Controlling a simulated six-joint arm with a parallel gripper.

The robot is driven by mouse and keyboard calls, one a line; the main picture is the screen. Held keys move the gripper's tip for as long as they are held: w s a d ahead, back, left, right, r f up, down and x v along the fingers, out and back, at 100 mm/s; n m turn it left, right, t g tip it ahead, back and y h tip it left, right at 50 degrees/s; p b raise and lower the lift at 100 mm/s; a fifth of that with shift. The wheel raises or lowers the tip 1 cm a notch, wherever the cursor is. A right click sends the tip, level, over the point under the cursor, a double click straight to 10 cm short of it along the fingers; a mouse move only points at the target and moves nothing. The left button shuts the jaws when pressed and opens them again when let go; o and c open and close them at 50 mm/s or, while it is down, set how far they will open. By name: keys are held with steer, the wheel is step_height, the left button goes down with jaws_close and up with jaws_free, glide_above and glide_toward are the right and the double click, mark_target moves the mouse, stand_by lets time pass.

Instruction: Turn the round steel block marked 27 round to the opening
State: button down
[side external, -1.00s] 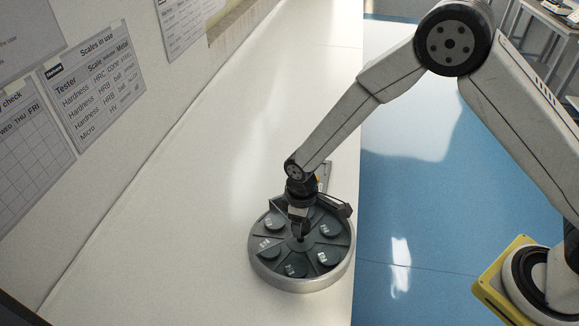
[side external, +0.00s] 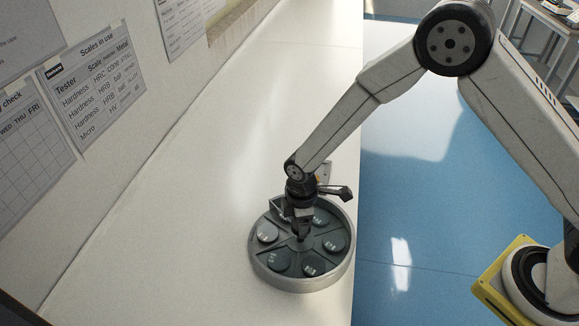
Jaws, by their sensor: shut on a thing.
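A round turntable (side external: 346,270) with a pale rim stands on the white bench. Several round steel blocks sit in its dark, divided sectors. The block at the left (side external: 267,232) looks brighter than the others. Darker blocks show at the lower left (side external: 280,261), the bottom (side external: 311,267), the right (side external: 333,243) and the upper right (side external: 320,217). Their marks are too small to read, so I cannot tell which is 27. My gripper (side external: 301,236) points down at the turntable's middle and is shut on its centre, which the fingers mostly hide. The back sector is partly hidden behind my gripper.
The white bench (side external: 210,230) is clear to the left of the turntable. Its edge drops to the blue floor (side external: 430,220) on the right. A wall with paper charts (side external: 92,83) runs along the left.

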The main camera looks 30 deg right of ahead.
steer(key=shift+n, duration=3.2)
steer(key=shift+s+n, duration=0.1)
steer(key=shift+n, duration=5.6)
steer(key=shift+d+n, duration=0.1)
steer(key=shift+n, duration=2.9)
jaws_free()
steer(key=shift+r, duration=0.1)
steer(key=shift+r, duration=3.85)
